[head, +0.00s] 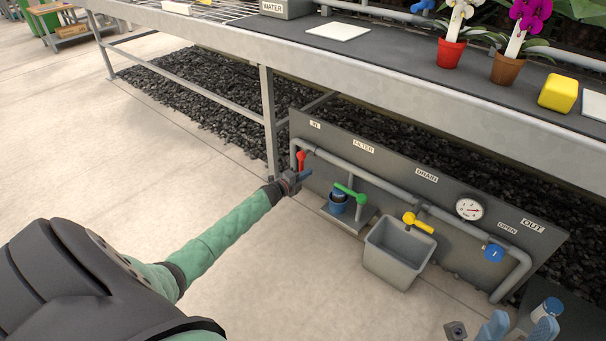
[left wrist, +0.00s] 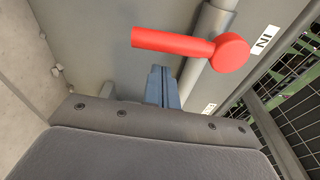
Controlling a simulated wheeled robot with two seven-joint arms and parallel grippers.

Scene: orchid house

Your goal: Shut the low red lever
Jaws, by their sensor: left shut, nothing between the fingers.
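The red lever (head: 301,160) is at the left end of the grey pipe panel, below the IN sign. In the left wrist view the red lever (left wrist: 175,40) has a round hub at right, beside a grey pipe, and its handle points left. My left gripper (head: 305,175) is just below the lever in the head view. In the left wrist view its blue fingers (left wrist: 164,85) are together and empty, below the handle, with a small visible gap from it. My right gripper (head: 520,329) shows at the bottom right, its light blue fingers apart.
The panel carries a green lever (head: 349,193), yellow lever (head: 418,222), gauge (head: 469,209) and blue valve (head: 493,252). A grey basin (head: 397,251) stands below the yellow lever. The bench (head: 400,85) overhangs the panel. The floor (head: 130,160) at left is clear.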

